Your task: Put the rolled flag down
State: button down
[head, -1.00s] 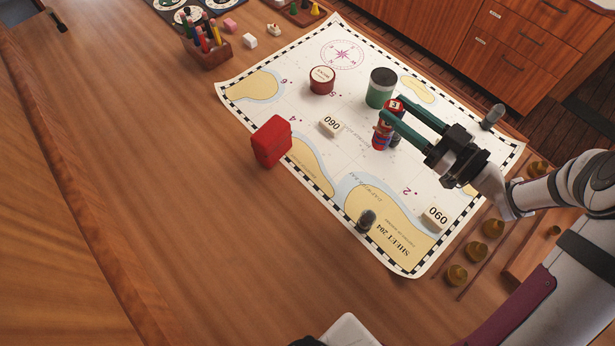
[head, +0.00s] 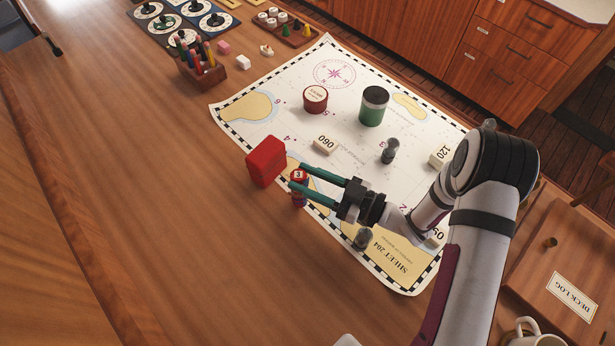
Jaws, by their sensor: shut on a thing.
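The rolled flag (head: 299,199) is a small upright red and blue roll with a white "3" on its red top. My gripper (head: 297,177) is shut on it, one green finger on each side. The flag shows over the chart's near-left edge, just below the red box in the picture. I cannot tell whether its lower end touches the surface or hangs a little above it. Part of the flag is hidden by the nearer finger.
The red box (head: 266,161) stands close by. The chart (head: 345,130) bears a "060" block (head: 325,145), a red tin (head: 315,99), a green jar (head: 373,106) and grey pieces (head: 389,151). Bare wood (head: 190,200) lies left of the chart. A pen holder (head: 203,72) stands farther back.

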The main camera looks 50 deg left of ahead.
jog(key=shift+f, duration=0.1)
jog(key=shift+f, duration=0.1)
jog(key=shift+c, duration=2)
grip_release()
